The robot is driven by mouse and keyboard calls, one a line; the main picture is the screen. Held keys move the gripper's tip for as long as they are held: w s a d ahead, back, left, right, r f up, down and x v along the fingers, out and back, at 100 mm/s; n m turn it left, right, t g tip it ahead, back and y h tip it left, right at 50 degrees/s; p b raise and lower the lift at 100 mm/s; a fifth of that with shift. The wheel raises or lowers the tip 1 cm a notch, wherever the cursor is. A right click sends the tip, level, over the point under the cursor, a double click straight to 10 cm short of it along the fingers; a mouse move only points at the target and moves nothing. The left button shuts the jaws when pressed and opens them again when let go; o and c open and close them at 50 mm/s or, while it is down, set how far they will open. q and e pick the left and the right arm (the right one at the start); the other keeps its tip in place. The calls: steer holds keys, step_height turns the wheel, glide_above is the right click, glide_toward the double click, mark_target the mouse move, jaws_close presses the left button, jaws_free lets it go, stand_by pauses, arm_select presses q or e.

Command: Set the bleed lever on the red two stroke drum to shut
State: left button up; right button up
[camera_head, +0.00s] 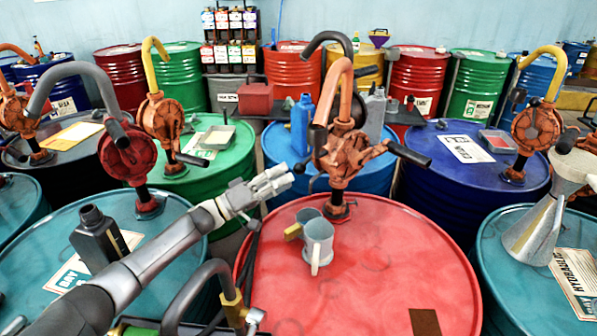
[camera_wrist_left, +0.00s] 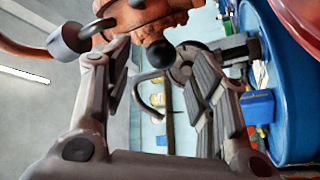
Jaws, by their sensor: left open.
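The red drum (camera_head: 370,262) stands at the centre front of the head view, with an orange rotary pump (camera_head: 340,155) on its far side. My left gripper (camera_head: 280,178) is at the left of this pump, fingers pointing toward it. In the left wrist view my left gripper (camera_wrist_left: 155,62) is open. A black ball knob (camera_wrist_left: 161,54) shows between or just beyond its fingertips, close to the orange pump body (camera_wrist_left: 145,14). I cannot tell whether the fingers touch the knob. The knob's lever and its setting are not clearly visible. My right gripper is not clearly seen.
Grey measuring jugs (camera_head: 318,242) stand on the red drum, below the pump. The pump's black crank handle (camera_head: 408,154) sticks out right. A blue bottle (camera_head: 301,124) stands behind. A red pump (camera_head: 128,158) and dark can (camera_head: 98,240) stand left, near my forearm.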

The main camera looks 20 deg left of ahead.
mark_target(295, 172)
arm_select(q)
steer(key=b+x, duration=0.1)
steer(key=x, duration=0.3)
steer(key=shift+w+d+f, duration=0.1)
steer(key=shift+w+f, duration=0.05)
steer(key=shift+w, duration=0.15)
steer(key=shift+w+d+r, duration=0.25)
steer(key=shift+w+d, duration=0.15)
jaws_close()
